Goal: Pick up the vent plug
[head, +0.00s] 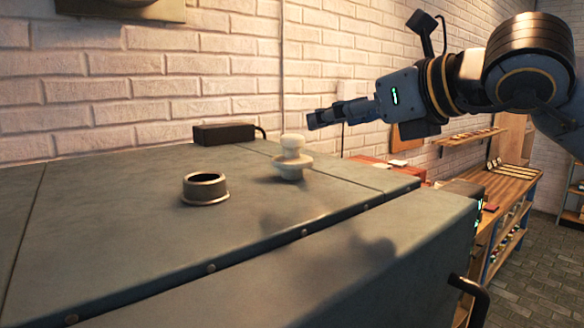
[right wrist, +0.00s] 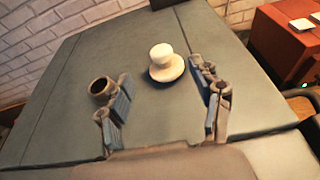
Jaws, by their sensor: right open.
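The vent plug (head: 292,158) is a cream-white piece with a round knob on a wider flange. It stands upright on the flat grey kiln top (head: 110,240). My right gripper (head: 318,119) comes in from the right, above the kiln top and a little right of the plug, apart from it. In the right wrist view the plug (right wrist: 165,62) lies ahead, in the gap between the open fingers of my right gripper (right wrist: 165,110), with nothing held. A dark metal ring (head: 205,188), the vent hole's collar, sits left of the plug. My left gripper is not in view.
A dark box (head: 223,133) lies at the back of the kiln top near the white brick wall (head: 130,80). A black handle (head: 470,290) sticks out at the front right. A wooden workbench (head: 510,185) stands beyond on the right. The top around the plug is clear.

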